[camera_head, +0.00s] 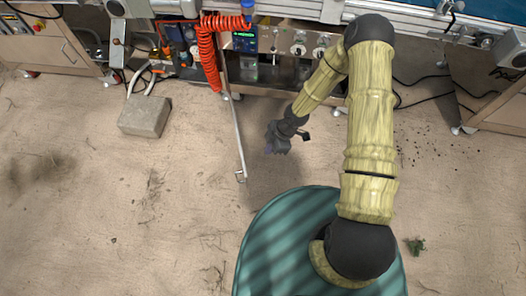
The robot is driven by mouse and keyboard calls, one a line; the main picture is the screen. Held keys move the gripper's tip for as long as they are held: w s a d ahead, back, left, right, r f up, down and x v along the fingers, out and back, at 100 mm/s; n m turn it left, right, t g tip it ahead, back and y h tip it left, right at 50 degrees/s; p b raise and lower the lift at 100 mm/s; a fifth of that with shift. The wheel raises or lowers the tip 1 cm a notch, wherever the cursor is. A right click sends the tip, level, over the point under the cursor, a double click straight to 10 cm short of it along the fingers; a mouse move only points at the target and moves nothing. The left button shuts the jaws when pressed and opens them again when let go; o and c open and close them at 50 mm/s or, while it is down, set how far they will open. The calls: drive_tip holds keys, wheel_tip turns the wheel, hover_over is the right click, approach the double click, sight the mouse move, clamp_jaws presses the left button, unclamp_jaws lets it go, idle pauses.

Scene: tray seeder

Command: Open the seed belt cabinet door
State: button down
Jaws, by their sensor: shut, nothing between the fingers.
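A cabinet door (234,132) shows edge-on as a thin pale panel. It stands swung out from the machine's front toward me, hinged near the left side of an open cabinet bay (275,72). A small handle (241,176) sits at its free end. My gripper (271,150) is shut and empty. It hangs over the floor to the right of the door, apart from it, in front of the bay. The bay's inside is partly hidden by my arm and the panel above it.
A red coiled hose (207,55) hangs left of the bay. A grey block (145,116) lies on the floor at left. Wooden cabinets stand at far left (45,52) and far right (505,108). Black cables lie behind my arm. The floor left of the door is mostly clear.

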drive_tip(key=s+a+f+b, duration=0.1)
drive_tip(key=s+a+f, duration=0.1)
drive_tip(key=a+f, duration=0.5)
drive_tip(key=shift+f, duration=0.55)
drive_tip(key=shift+s, duration=0.1)
